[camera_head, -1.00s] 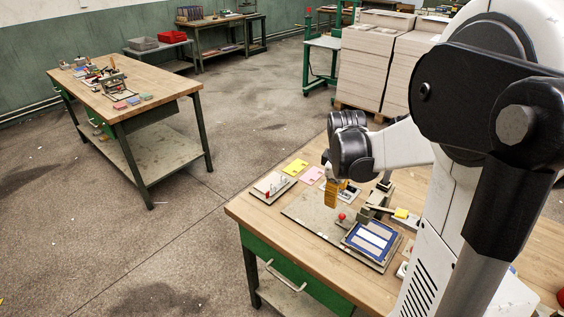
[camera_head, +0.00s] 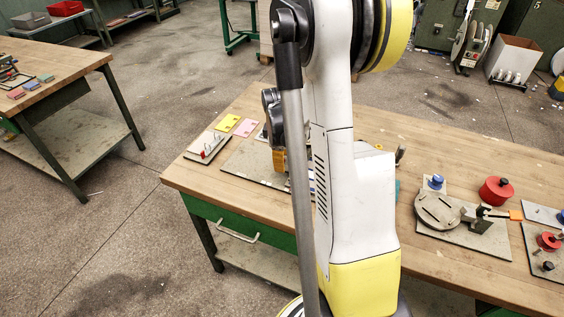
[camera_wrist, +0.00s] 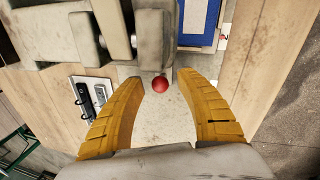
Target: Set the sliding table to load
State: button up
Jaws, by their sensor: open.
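In the wrist view, a red ball knob (camera_wrist: 160,84) lies between the two yellow fingers of my gripper (camera_wrist: 160,78). The fingers are apart and do not visibly touch the knob. A blue-framed panel (camera_wrist: 198,38), which looks like part of the sliding table, shows beyond the fingers at the upper right. Grey metal blocks (camera_wrist: 88,38) stand at the upper left. In the head view, the grey base plate (camera_head: 240,160) lies on the workbench. My arm hides the knob and most of the panel there; only a yellow bit of my gripper (camera_head: 279,161) shows.
A round grey fixture (camera_head: 438,210) and a red knobbed disc (camera_head: 496,190) stand to the right. Bench wood (camera_head: 400,125) behind my arm is clear.

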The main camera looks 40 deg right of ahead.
grip_shut()
jog(key=shift+w, duration=0.1)
jog(key=w+a, duration=0.2)
jog(key=w, duration=0.3)
jog(key=w+a, duration=0.2)
jog(key=w, duration=0.3)
jog(key=w+a, duration=0.2)
jog(key=w, duration=0.3)
jog(key=shift+w+a, duration=0.3)
jog(key=shift+w, duration=0.1)
grip_release()
jog(key=shift+w, duration=0.15)
notch_tip(320, 180, up, 12)
jog(key=s+a, duration=0.1)
jog(key=a, duration=0.1)
jog(key=shift+s, duration=0.25)
